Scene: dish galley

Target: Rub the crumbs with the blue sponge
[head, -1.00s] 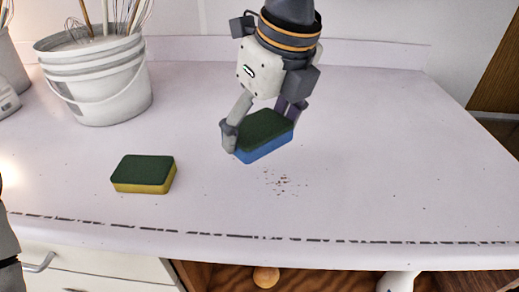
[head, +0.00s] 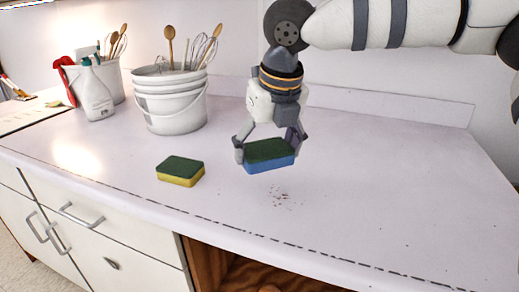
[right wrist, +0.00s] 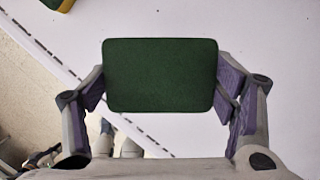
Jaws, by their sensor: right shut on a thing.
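The blue sponge (head: 269,163), with a dark green top pad, is held by my right gripper (head: 267,152). The fingers are shut on its two short ends. The sponge looks level and a little above the counter, though the gap is hard to judge. In the right wrist view its green pad (right wrist: 160,75) sits between both fingers. The crumbs (head: 281,198) are a small patch of brown specks on the counter, just in front of the sponge in the head view. They do not show in the right wrist view. My left gripper is out of view.
A yellow sponge with a green top (head: 180,171) lies on the counter (head: 370,190) left of the crumbs. A white bucket (head: 172,108) of utensils and a spray bottle (head: 93,97) stand at the back left. The counter right of the crumbs is clear.

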